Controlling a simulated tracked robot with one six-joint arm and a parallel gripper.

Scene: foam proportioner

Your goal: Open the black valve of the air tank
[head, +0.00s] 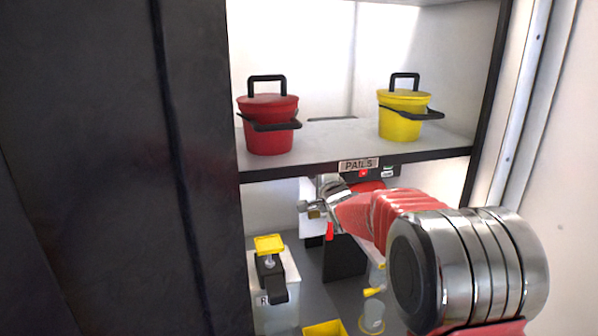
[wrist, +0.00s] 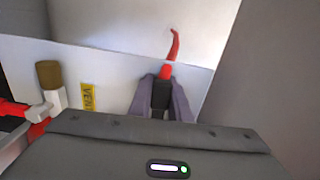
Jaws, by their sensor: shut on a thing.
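In the wrist view my gripper (wrist: 162,98) is shut on a black piece (wrist: 161,93) with a red end (wrist: 165,72). The grey fingers stand on either side of it, low in front of a white panel. This black piece looks like the black valve, but its lower part is hidden by my gripper's body. The air tank cannot be made out for sure. In the head view my arm reaches into the cabinet under the shelf, and my fingertips cannot be made out there.
A yellow VENT label (wrist: 88,97) and a brass cylinder (wrist: 49,76) are left of my gripper. A red curved piece (wrist: 174,45) rises behind it. A red pail (head: 268,125) and a yellow pail (head: 403,115) stand on the shelf (head: 335,140) above my arm.

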